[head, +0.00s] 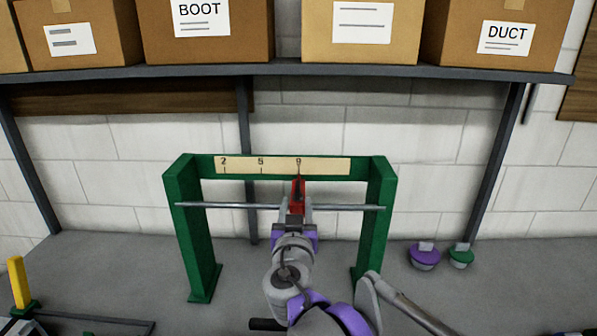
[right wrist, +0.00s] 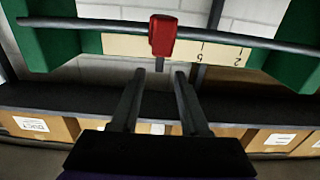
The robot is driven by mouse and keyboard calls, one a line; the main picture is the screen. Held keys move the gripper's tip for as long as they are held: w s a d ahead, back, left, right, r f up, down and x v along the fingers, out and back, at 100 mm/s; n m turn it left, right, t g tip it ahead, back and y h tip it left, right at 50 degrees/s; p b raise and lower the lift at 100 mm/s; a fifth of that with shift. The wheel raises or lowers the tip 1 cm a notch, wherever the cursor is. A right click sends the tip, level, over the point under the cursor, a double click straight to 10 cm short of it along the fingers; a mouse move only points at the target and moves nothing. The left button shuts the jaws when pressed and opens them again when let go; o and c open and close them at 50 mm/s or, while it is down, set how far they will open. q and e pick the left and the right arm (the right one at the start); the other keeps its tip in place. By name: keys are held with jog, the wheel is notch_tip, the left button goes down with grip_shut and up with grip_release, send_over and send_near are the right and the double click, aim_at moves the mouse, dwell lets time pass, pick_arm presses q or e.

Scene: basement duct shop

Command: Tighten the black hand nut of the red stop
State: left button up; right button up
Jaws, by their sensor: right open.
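The red stop (head: 298,190) sits on a thin metal rod (head: 345,207) at about the 9 mark of the scale. My right gripper (head: 296,212) is in front of the stop. My left gripper is not in view.
A green frame (head: 378,225) holds the rod and the scale (head: 325,166). A purple knob (head: 424,258) and a green knob (head: 461,257) stand at right. A yellow post (head: 18,282) stands at left. A shelf (head: 200,73) with boxes is above.

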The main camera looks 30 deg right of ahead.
aim_at(298, 182)
jog(key=shift+w+d, duration=0.4)
jog(key=x, duration=0.9)
jog(key=shift+w, duration=0.3)
grip_shut()
